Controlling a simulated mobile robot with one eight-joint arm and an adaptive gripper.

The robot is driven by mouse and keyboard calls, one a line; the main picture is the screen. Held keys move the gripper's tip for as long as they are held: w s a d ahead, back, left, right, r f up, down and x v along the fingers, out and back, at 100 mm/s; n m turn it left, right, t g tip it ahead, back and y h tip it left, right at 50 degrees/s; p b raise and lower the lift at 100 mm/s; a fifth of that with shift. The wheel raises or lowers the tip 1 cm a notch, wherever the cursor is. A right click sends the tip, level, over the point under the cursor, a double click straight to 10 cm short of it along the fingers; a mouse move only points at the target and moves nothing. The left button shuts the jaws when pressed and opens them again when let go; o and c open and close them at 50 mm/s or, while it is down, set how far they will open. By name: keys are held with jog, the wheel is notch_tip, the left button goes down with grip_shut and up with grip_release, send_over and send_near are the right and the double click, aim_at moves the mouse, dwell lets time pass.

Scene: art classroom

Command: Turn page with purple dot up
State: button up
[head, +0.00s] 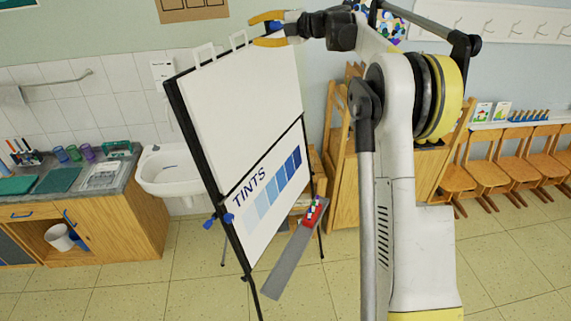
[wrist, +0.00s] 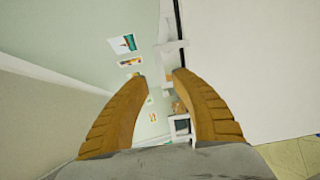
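The easel (head: 176,115) stands left of centre in the head view. A blank white sheet (head: 240,105) covers its upper part. Below a dark slanting edge, a page titled "TINTS" (head: 262,190) shows a row of blue swatches. White loops (head: 205,52) stick up at the top edge. No purple dot shows in either view.
A grey tray (head: 287,262) with a red item (head: 313,213) is at the easel's lower front. A sink (head: 170,170) and a counter (head: 110,215) stand at left. Wooden chairs (head: 490,172) line the right wall. Floor is clear at the lower left.

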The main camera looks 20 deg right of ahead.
jog(key=shift+v, duration=1.4)
jog(key=shift+b, duration=0.3)
jog(key=s+f+m+t+h+b, duration=0.5)
jog(key=s+f+m+h+b, duration=0.9)
jog(key=s+f+m+b, duration=0.9)
jog(key=s+a+f+m+g+y+b, duration=0.1)
jog(key=s+a+f+g+b, duration=0.2)
jog(key=f, duration=1.1)
jog(key=s+a+f+m+g+y+b, duration=0.1)
jog(key=s+a+f+g+b, duration=0.2)
jog(key=s+f, duration=1.1)
jog(key=s+a+f+g+y+b, duration=0.2)
jog(key=s+a+f+g+b, duration=0.2)
jog(key=f+b, duration=0.9)
jog(key=s+a+f, duration=0.2)
jog(key=s+a, duration=0.1)
jog(key=s, duration=0.1)
jog(key=shift+s+a+f+m, duration=0.3)
jog(key=shift+s+m, duration=0.1)
